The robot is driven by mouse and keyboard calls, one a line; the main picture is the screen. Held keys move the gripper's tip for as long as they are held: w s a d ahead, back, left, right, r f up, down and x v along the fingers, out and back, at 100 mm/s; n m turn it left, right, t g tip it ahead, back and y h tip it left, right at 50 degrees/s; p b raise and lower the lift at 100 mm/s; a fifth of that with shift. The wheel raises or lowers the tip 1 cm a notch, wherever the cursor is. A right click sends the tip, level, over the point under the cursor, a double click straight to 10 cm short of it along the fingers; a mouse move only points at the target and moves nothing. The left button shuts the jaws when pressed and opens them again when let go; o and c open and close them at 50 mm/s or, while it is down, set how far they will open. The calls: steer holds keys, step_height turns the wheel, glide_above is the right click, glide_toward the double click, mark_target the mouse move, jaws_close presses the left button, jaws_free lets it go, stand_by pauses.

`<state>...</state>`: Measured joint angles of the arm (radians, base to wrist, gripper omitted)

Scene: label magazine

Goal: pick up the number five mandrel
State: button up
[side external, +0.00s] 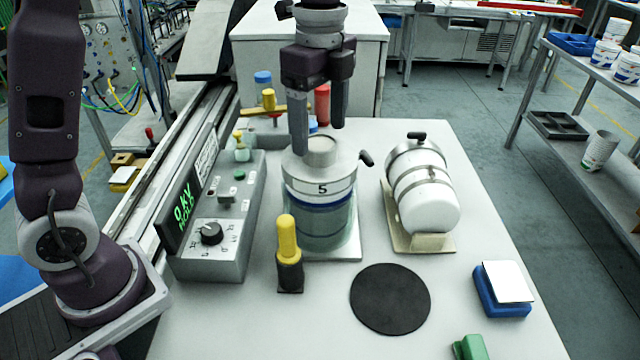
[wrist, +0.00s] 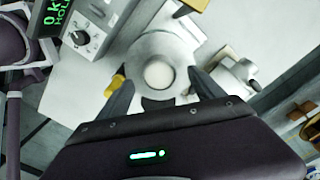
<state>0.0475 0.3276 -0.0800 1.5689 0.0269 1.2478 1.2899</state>
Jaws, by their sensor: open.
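The number five mandrel (side external: 322,190) is a wide upright cylinder with a "5" on its white upper band, a blue ring and a grey-green lower part. It stands on a pale square plate (side external: 340,254). A round knob (side external: 321,147) tops its metal lid, with a dark handle at the lid's right. My gripper (side external: 318,140) is open above the lid, pointing down, its fingers apart and holding nothing. In the wrist view the pale knob (wrist: 158,74) lies between the two fingers. Whether the fingertips reach down beside the knob is hard to tell.
A white banded cylinder (side external: 428,200) lies on a cradle to the right. A black disc (side external: 390,299) and blue block (side external: 502,290) lie in front.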

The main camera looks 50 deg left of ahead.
step_height(320, 180, down, 3)
steer(key=shift+r, duration=0.1)
jaws_close()
steer(key=shift+r, duration=0.15)
stand_by(0.3)
